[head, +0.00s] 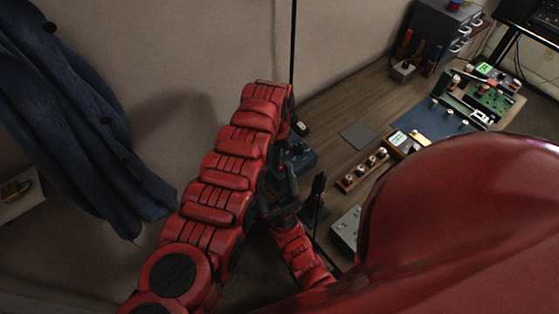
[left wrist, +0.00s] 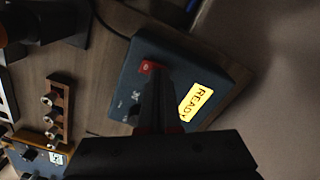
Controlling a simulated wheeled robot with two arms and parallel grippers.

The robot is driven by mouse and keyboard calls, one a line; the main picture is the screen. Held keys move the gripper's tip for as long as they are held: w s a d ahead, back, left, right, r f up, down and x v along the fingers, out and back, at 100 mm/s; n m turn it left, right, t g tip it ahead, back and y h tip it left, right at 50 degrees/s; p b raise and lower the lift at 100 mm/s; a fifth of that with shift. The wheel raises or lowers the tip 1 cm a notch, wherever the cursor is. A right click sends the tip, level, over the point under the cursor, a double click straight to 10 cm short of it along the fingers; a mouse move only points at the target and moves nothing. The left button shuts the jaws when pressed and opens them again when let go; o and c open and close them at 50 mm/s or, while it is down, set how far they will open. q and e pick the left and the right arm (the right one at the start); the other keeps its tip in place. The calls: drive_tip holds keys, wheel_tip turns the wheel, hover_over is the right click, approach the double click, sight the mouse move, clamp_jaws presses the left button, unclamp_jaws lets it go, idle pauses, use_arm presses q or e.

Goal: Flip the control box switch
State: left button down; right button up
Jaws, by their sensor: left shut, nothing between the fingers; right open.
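The control box (left wrist: 180,55) is a dark blue box in the left wrist view, with a lit yellow display (left wrist: 196,103) reading READY and a small red part (left wrist: 150,67), seemingly its switch. In the head view the box (head: 303,160) is partly hidden behind my left arm. My left gripper (left wrist: 154,82) is shut and empty, with its fingertips over the box just by the red part. I cannot tell whether they touch it. The left gripper also shows, dark and small, in the head view (head: 288,182).
A grey metal box (head: 347,229) lies at the near table edge. A flat grey pad (head: 358,135) lies behind. Bare tabletop (head: 345,100) is free farther back.

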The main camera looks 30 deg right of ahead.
use_arm(q)
drive_tip(key=shift+r+p, duration=0.6)
drive_tip(key=shift+p, duration=0.15)
wheel_tip(320, 180, up, 2)
drive_tip(key=shift+r+p, duration=0.2)
drive_tip(key=shift+p, duration=0.8)
wheel_tip(320, 180, up, 2)
drive_tip(key=shift+r+p, duration=0.1)
drive_tip(key=shift+p, duration=0.7)
drive_tip(key=shift+r+p, duration=0.35)
drive_tip(key=shift+r, duration=0.2)
drive_tip(key=shift+f, duration=0.1)
